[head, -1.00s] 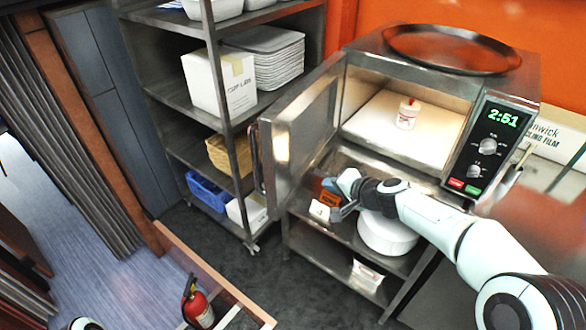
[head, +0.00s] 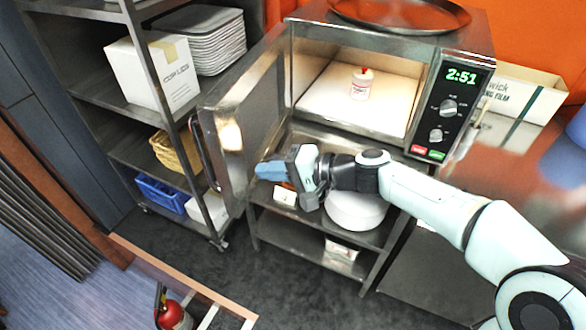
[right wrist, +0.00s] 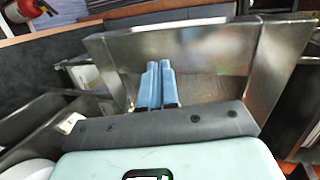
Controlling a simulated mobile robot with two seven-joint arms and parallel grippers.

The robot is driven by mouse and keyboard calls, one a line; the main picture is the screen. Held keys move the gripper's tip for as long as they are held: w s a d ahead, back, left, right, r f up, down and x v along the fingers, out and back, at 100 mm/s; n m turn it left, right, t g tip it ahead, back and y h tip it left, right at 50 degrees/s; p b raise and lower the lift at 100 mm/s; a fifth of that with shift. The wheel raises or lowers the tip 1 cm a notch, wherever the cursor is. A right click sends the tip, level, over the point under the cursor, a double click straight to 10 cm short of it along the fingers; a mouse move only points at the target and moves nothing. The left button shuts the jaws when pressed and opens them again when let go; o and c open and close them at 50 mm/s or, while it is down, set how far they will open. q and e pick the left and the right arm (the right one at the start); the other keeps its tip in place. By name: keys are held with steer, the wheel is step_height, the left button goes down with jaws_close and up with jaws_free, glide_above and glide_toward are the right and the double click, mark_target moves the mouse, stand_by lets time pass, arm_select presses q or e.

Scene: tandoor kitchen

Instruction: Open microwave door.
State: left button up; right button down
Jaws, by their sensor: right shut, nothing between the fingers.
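The microwave (head: 468,45) is steel, with a display reading 2:51. Its door (head: 238,118) stands wide open, swung out to the left, with the dark handle (head: 206,158) on its far side. A white bottle with a red cap (head: 361,84) stands inside on the pale cavity floor. My right gripper (head: 262,171) is shut and empty, its blue fingers pointing left at the lower part of the door's inner face. In the right wrist view the shut fingers (right wrist: 157,85) lie in front of the door (right wrist: 195,50); I cannot tell whether they touch it. My left gripper is not in view.
A steel shelf rack (head: 118,95) with a carton (head: 152,72), stacked trays (head: 205,40) and a blue basket (head: 163,194) stands left of the door. A round tray (head: 400,12) lies on the microwave. A fire extinguisher (head: 172,314) is at the lower left.

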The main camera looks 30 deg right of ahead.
mark_target(202, 158)
steer(key=shift+r+p+x, duration=0.1)
steer(key=shift+r+x, duration=0.1)
steer(key=shift+x, duration=0.55)
steer(key=shift+r+p+x, duration=0.15)
steer(key=shift+x, duration=0.65)
steer(key=shift+r+p+x, duration=0.1)
steer(key=shift+r+x, duration=0.1)
steer(key=shift+x, duration=0.55)
steer(key=shift+w+a, duration=0.15)
steer(key=w+a, duration=0.3)
steer(key=a, duration=0.1)
steer(key=w+a, duration=0.3)
steer(key=w, duration=0.1)
steer(key=shift+a, duration=0.4)
steer(key=shift+s, duration=0.1)
steer(key=shift+d, duration=0.15)
